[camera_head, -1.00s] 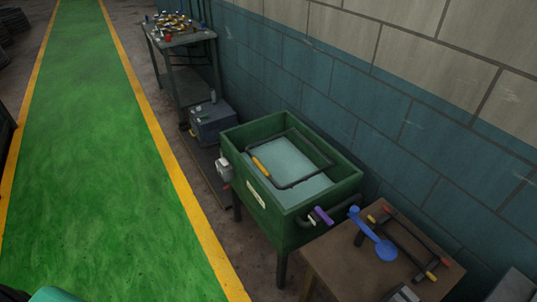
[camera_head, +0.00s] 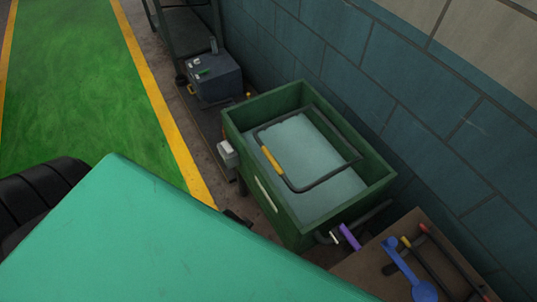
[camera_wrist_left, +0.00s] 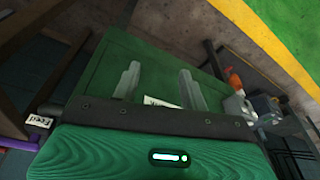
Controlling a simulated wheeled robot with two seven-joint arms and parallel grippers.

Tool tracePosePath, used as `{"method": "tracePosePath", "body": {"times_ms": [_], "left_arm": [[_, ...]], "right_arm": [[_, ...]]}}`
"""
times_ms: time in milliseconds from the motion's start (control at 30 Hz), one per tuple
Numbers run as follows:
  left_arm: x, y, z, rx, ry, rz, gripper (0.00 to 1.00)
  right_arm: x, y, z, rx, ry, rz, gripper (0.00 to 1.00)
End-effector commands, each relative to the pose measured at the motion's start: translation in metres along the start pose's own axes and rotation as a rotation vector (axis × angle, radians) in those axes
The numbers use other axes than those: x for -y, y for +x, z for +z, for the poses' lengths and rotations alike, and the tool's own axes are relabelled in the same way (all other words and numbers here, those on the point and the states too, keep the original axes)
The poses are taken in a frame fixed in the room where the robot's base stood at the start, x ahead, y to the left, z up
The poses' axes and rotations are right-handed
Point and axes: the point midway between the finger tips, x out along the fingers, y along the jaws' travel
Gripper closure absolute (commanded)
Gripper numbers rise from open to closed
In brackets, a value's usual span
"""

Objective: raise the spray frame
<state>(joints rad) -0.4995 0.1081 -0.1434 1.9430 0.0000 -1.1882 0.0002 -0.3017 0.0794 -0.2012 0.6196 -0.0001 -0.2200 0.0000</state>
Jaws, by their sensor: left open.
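The spray frame appears to be the dark tubular frame (camera_head: 331,176) with a yellow grip (camera_head: 271,160) on its near left bar. It lies inside the upper part of the green tank (camera_head: 282,214), over a pale surface. My left gripper (camera_wrist_left: 160,86) is open in the left wrist view, with nothing seen between its two fingers. It faces the tank's green outer wall (camera_wrist_left: 98,62), where a white label (camera_wrist_left: 162,102) shows partly. The spray frame does not show in that view. In the head view my teal left arm covers the lower left and hides its gripper. My right gripper is not in view.
A purple handle (camera_head: 349,237) sticks out by the tank's near right end. Beside it a brown table (camera_head: 365,267) holds a blue tool (camera_head: 407,268) and a bar frame. A grey box (camera_head: 215,77) stands beyond the tank. A block wall runs close behind.

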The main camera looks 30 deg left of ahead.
Motion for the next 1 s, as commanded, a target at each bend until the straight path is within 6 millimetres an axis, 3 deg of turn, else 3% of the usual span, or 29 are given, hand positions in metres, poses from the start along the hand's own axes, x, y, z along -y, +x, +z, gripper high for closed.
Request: {"method": "tracePosePath", "body": {"times_ms": [100,467,767,1000], "left_arm": [[0.002,-0.039,-0.012,-0.017,-0.006,-0.003,0.56],[0.020,-0.128,-0.049,-0.042,-0.122,-0.017,0.56],[0.049,-0.119,-0.093,-0.019,-0.355,-0.027,0.56],[0.083,-0.096,-0.152,0.012,-0.633,-0.023,0.56]], "right_arm": [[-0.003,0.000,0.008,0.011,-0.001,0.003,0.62],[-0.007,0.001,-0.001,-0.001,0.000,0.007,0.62],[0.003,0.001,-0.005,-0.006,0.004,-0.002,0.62],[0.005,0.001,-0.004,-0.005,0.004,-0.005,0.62]]}}
